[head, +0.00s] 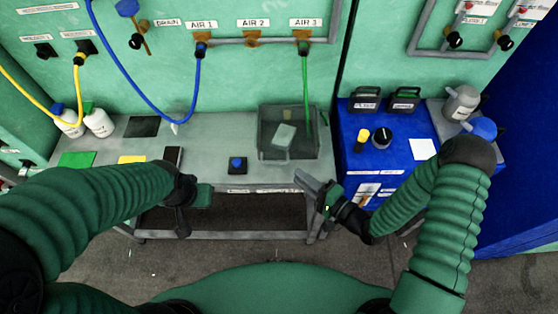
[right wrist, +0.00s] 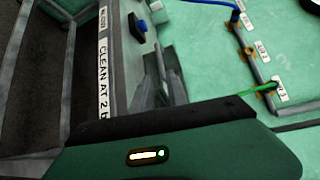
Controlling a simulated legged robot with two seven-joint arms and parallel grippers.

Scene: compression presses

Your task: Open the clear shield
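The clear shield (head: 289,132) is a see-through box-like cover on the grey bench, below the AIR 2 and AIR 3 labels. It looks closed, and a pale object shows through it. My right gripper (head: 308,183) is at the bench's front edge, just below and right of the shield, apart from it. Its grey fingers look parted and empty; they also show in the right wrist view (right wrist: 157,82). My left gripper (head: 184,212) hangs in front of the bench, left of the shield; its fingers are dark and their opening is unclear.
A blue button box (head: 237,165) sits left of the shield. A blue cabinet (head: 353,150) with handles, knobs and bottles stands to the right. A green hose (head: 305,80) hangs down to the shield from AIR 3. A blue hose (head: 140,85) loops at left.

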